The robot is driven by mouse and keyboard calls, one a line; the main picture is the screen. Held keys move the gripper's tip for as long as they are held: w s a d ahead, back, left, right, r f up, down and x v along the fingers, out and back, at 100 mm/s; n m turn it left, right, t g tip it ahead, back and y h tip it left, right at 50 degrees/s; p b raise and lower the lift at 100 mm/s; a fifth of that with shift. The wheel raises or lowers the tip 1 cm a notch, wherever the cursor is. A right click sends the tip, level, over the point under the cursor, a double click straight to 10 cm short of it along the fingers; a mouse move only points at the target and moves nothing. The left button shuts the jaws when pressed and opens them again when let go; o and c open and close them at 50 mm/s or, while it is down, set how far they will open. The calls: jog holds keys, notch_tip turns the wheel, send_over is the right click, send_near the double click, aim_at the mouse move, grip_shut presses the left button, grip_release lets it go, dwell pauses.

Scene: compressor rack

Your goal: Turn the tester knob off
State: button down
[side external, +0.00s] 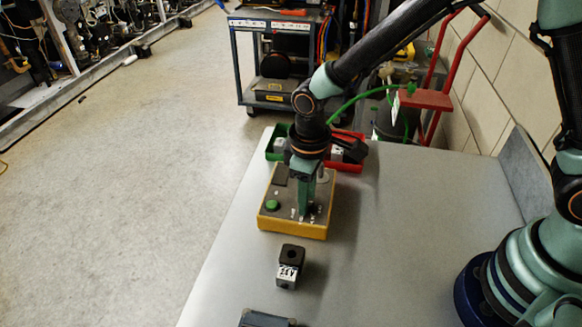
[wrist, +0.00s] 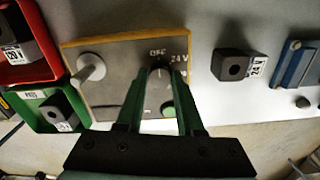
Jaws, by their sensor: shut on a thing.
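The tester (side external: 270,222) is a yellow box with a grey top and a round green button, on the bench. It also shows in the wrist view (wrist: 115,55). Its dark knob (wrist: 160,74) sits between my fingertips, with "OFF" printed above it and "24 V" to its upper right. My gripper (wrist: 160,80) is shut on the knob, one green finger on each side. In the side view my gripper (side external: 308,212) points down onto the tester's near right part and hides the knob. I cannot tell for sure which mark the knob points at.
A white post (wrist: 91,67) stands on the tester. A red bin (wrist: 50,72) and a green bin (wrist: 40,95) hold labelled blocks behind it. A block marked 24 V (side external: 290,270) and a blue-grey item (side external: 266,319) lie in front. The bench to the right is clear.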

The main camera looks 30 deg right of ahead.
jog(key=shift+d, duration=0.2)
jog(key=c, duration=0.5)
grip_release()
jog(key=shift+c, duration=0.2)
jog(key=shift+a, duration=0.1)
jog(key=shift+r, duration=0.3)
notch_tip(320, 180, up, 12)
jog(key=shift+f, duration=0.25)
jog(key=s+d+r+m+t, duration=0.2)
jog(key=s+d+r+m, duration=0.1)
jog(key=d, duration=0.6)
jog(key=s+d+r+m+t, duration=0.3)
jog(key=d+r+m, duration=0.1)
jog(key=d, duration=0.5)
jog(key=shift+s+r+t, duration=0.3)
jog(key=shift+s+r, duration=0.1)
jog(key=shift+r, duration=0.1)
